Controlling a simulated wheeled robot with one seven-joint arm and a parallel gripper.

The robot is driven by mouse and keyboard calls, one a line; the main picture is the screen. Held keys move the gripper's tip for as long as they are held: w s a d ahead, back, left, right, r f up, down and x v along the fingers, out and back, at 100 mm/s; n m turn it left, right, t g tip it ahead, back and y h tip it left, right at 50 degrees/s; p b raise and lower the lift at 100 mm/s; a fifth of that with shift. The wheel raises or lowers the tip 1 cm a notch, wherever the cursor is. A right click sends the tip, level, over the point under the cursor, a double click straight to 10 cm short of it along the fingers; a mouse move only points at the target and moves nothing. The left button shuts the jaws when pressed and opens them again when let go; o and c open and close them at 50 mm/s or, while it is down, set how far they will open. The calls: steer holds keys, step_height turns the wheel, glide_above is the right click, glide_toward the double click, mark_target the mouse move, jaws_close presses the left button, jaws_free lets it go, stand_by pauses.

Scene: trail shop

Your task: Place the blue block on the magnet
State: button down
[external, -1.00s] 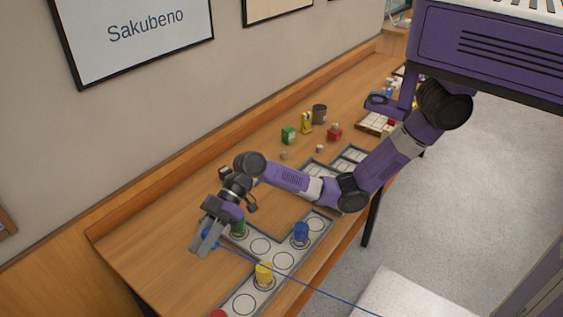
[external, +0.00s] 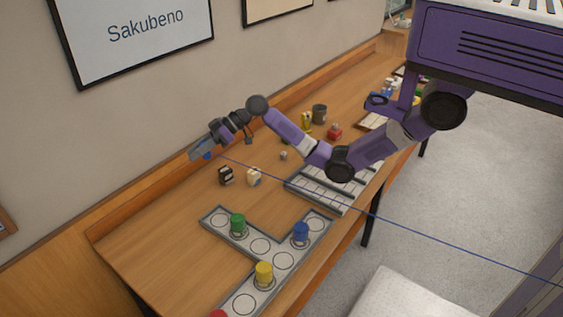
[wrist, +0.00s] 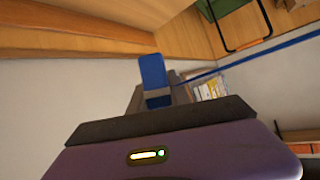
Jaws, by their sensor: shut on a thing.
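My gripper (external: 199,151) is raised over the far-left part of the table, by the wall. It is shut on a blue block (external: 207,156). In the wrist view the blue block (wrist: 153,72) sticks out beyond the fingers. I cannot tell for sure which thing is the magnet. A dark block (external: 226,175) and a cream block (external: 254,176) stand side by side on the table, below and right of my gripper. A small grey cube (external: 284,156) lies farther right. A blue cylinder (external: 301,232) stands on the board with circles.
The grey board (external: 258,246) also bears green (external: 238,221), yellow (external: 264,271) and red (external: 218,315) pieces. A grey compartment tray (external: 330,188) lies under my arm. A dark cup (external: 320,114) and a red item (external: 334,132) stand farther back. A thin blue line runs from near my gripper to the right.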

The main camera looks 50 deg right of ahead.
mark_target(226, 175)
steer(key=w+d+r+m+t+h, duration=0.1)
steer(key=w+d+t, duration=0.1)
steer(key=w+d, duration=0.35)
steer(key=w+d+r+m+t+h, duration=0.1)
steer(key=w+d, duration=0.2)
steer(key=d, duration=0.6)
step_height(226, 175, down, 20)
steer(key=shift+w+a+f+p, duration=0.1)
steer(key=shift+p, duration=0.3)
steer(key=shift+f, duration=0.2)
steer(key=c, duration=1.2)
jaws_free()
steer(key=shift+r, duration=0.1)
